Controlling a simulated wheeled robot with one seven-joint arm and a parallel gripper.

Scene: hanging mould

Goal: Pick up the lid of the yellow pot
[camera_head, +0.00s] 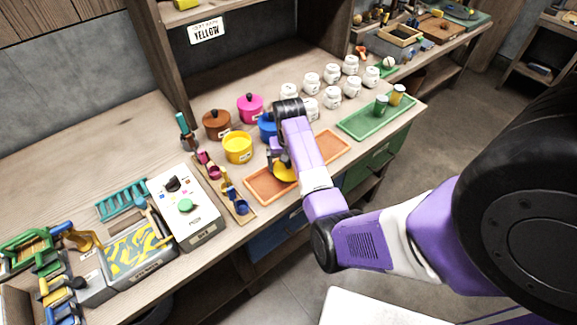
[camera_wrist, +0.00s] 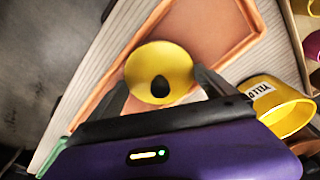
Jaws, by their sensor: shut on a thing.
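The yellow pot (camera_head: 238,148) stands on the bench without its lid, and its labelled side shows in the wrist view (camera_wrist: 283,112). The yellow lid (camera_head: 285,172) is apart from the pot, over the orange tray (camera_head: 258,194). In the wrist view the lid (camera_wrist: 150,62) faces me with its dark knob (camera_wrist: 160,88). My gripper (camera_wrist: 160,88) is shut on the lid, its fingers at either side of the knob. In the head view my wrist partly hides the lid. I cannot tell whether the lid touches the tray.
A blue pot (camera_head: 267,127), a pink pot (camera_head: 251,108) and a brown pot (camera_head: 216,124) stand behind. Several white jars (camera_head: 331,97) stand at the back right. A green tray (camera_head: 362,122) holds small jars. A wooden rack with cups (camera_head: 226,190) lies left of the orange tray.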

